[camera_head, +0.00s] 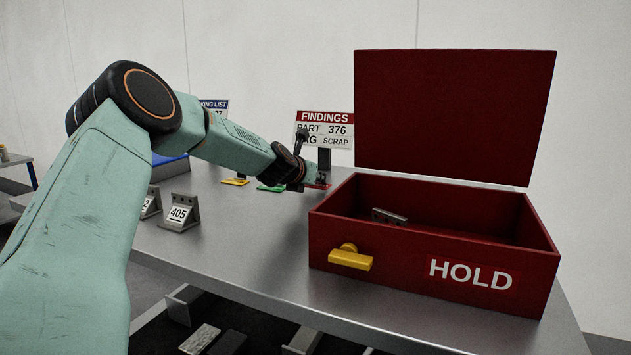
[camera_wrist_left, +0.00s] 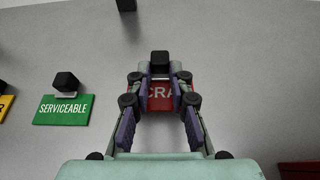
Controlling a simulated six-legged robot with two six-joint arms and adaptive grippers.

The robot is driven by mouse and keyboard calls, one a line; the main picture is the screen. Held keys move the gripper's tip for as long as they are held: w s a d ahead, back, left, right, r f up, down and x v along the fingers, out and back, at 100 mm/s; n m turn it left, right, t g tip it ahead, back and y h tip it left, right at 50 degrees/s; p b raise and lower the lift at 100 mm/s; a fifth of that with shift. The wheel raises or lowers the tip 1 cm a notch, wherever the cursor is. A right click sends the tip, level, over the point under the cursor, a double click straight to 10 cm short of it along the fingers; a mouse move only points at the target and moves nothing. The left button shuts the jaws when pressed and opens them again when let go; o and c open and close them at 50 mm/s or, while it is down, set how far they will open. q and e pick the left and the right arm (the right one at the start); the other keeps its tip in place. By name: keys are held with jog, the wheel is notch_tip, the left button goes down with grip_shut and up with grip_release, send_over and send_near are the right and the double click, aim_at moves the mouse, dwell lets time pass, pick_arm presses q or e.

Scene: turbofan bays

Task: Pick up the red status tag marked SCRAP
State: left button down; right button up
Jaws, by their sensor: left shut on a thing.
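The red SCRAP tag (camera_wrist_left: 160,103) lies below my left gripper in the left wrist view, with part of its white lettering showing between the fingers. My left gripper (camera_wrist_left: 160,85) is shut on the black knob (camera_wrist_left: 160,62) of the tag. In the head view a sliver of the red tag (camera_head: 318,186) shows beneath the left gripper (camera_head: 316,176), on the table near the findings sign. I cannot tell whether the tag touches the table. My right gripper is not in view.
An open red HOLD box (camera_head: 340,266) with a grey bracket (camera_head: 388,216) inside stands right of the gripper. A green SERVICEABLE tag (camera_wrist_left: 63,109) and a yellow tag (camera_head: 235,182) lie to the left. The findings sign (camera_head: 324,130) stands behind. Bracket 405 (camera_head: 180,212) stands nearer.

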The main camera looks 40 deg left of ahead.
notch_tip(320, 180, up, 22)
jog(key=p, duration=2.1)
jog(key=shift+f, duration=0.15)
